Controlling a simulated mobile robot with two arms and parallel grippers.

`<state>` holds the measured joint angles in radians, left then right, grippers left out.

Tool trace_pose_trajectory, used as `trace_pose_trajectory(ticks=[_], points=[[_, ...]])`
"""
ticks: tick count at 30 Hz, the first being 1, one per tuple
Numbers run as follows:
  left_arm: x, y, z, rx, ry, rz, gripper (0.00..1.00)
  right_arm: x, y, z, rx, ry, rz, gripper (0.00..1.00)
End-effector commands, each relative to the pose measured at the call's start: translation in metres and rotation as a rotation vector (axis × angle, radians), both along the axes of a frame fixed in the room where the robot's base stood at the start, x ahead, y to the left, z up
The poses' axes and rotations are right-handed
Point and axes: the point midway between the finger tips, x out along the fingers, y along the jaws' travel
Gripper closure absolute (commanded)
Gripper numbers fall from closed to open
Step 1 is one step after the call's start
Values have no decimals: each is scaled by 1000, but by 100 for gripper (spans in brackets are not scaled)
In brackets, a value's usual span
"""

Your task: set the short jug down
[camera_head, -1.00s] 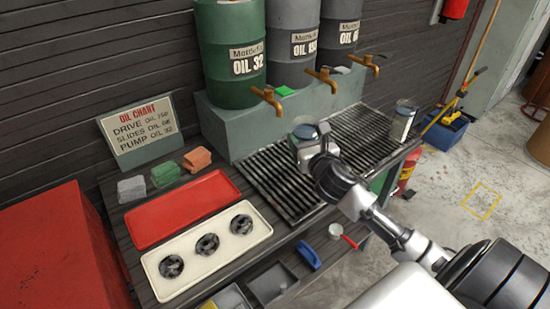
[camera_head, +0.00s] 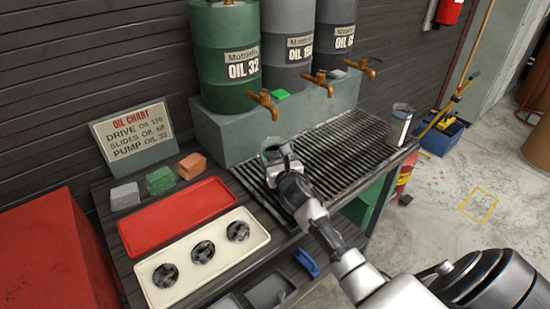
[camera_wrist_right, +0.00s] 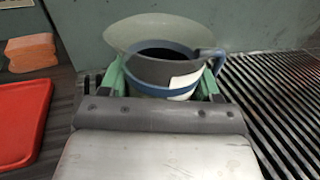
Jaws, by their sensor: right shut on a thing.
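The short jug (camera_wrist_right: 165,65) is grey with a flared spout, a blue handle and a blue band, and is dark inside. My right gripper (camera_wrist_right: 163,88) is shut on it, with a green finger on each side. In the head view the jug (camera_head: 270,156) shows only in part behind my right gripper (camera_head: 282,166). They are over the left end of the slatted grate (camera_head: 338,150), near the tap (camera_head: 264,103) of the green OIL 32 drum. I cannot tell whether the jug touches the grate. My left gripper is out of view.
Another pale jug (camera_head: 404,125) stands at the grate's right end. A red tray (camera_head: 180,216) and a cream tray (camera_head: 168,290) with several dark parts lie to the left. Orange (camera_head: 193,166), green and grey blocks sit behind the red tray. The grate's middle is clear.

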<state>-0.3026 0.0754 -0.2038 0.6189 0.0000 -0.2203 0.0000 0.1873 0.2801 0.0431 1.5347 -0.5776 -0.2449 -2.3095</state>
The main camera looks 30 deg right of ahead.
Motion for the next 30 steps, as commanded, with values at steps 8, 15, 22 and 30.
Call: trace_pose_trajectory(ticks=[8,15,22,30], points=[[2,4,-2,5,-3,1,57,0,0,-3,0,0,0,31],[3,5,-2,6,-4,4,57,0,0,-3,0,1,-1,12],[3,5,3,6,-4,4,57,0,0,3,1,0,-1,12],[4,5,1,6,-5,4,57,-47,11,-1,0,3,1,12]])
